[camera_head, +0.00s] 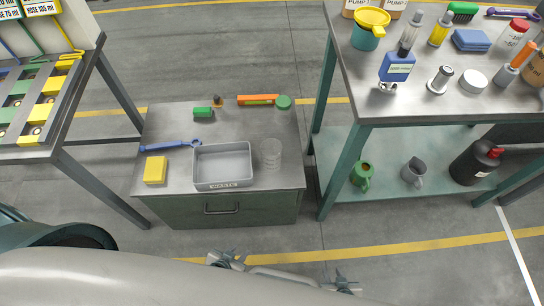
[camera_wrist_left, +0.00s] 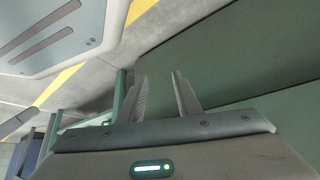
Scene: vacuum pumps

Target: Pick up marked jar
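No jar carries a mark that I can make out for certain. A clear jar or beaker (camera_head: 270,154) stands upright on the grey cabinet, just right of the waste tray. A white jar with a red cap (camera_head: 513,35) stands on the right table. My left gripper (camera_head: 223,259) is low in the head view, in front of the cabinet. Its fingers are apart and empty in the left wrist view (camera_wrist_left: 160,97), near a green panel. My right gripper (camera_head: 343,284) is at the bottom edge, too small and partly hidden to read. Both are apart from the jars.
The waste tray (camera_head: 222,165), a yellow block (camera_head: 155,170) and a blue wrench (camera_head: 170,145) are on the cabinet. The right table (camera_head: 420,108) is crowded with bottles and a blue-labelled device (camera_head: 397,67). A sloped rack (camera_head: 35,105) stands left. Floor is free between cabinet and right table.

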